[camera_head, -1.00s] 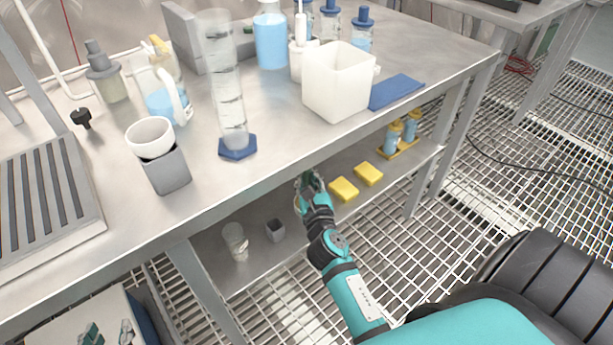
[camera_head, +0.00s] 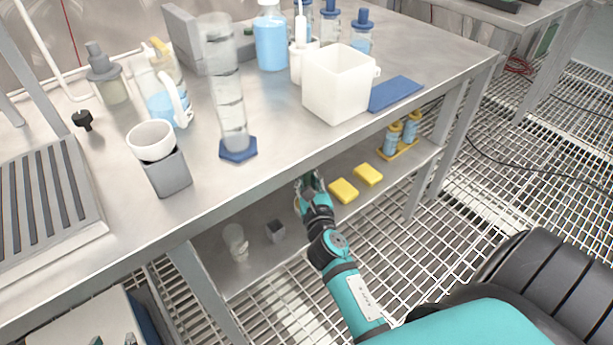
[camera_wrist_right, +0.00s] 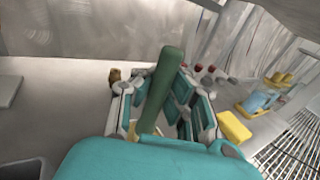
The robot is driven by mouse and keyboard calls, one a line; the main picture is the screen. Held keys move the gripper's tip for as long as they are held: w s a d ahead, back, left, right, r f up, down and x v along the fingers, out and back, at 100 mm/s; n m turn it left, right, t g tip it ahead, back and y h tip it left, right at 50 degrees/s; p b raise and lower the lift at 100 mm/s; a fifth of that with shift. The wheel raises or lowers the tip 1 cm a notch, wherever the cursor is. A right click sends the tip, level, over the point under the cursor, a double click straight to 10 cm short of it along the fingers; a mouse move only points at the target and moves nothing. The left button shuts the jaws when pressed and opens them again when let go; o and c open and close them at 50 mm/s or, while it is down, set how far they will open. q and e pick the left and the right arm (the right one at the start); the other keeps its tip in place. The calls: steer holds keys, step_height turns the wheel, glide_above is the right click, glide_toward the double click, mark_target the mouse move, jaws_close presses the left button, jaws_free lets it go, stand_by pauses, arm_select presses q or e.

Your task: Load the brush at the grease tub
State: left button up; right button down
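My right gripper (camera_head: 309,178) is at the front of the lower shelf, just under the tabletop edge and left of the yellow blocks. In the right wrist view its fingers (camera_wrist_right: 163,100) are closed around a green handle (camera_wrist_right: 168,75), which stands up slightly tilted. I take this for the brush; its bristle end is hidden behind the gripper. A little pale yellow shows low between the fingers, too covered to name. I cannot single out the grease tub. At the bottom left edge of the head view, two tips that look like my left gripper (camera_head: 111,339) stand apart, mostly cut off.
The lower shelf holds yellow blocks (camera_head: 344,191), blue bottles in a yellow rack (camera_head: 399,151), a small grey cup (camera_head: 275,232) and a clear beaker (camera_head: 236,243). The tabletop (camera_head: 265,180) passes close above. A white tub (camera_head: 335,90) and glassware crowd it.

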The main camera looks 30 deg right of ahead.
steer(key=shift+r+p, duration=0.4)
steer(key=shift+r, duration=0.1)
steer(key=shift+r+p, duration=0.5)
arm_select(q)
steer(key=shift+s+a+f+g+y+p, duration=0.9)
steer(key=shift+s+a+f+g+p, duration=0.7)
steer(key=shift+s+g, duration=3.15)
arm_select(e)
steer(key=shift+r, duration=1.3)
arm_select(q)
step_height(320, 180, down, 8)
steer(key=t+p, duration=0.1)
steer(key=t, duration=0.1)
steer(key=shift+s+r+p, duration=0.25)
steer(key=shift+p, duration=0.05)
arm_select(e)
step_height(320, 180, up, 2)
arm_select(q)
steer(key=shift+a, duration=0.15)
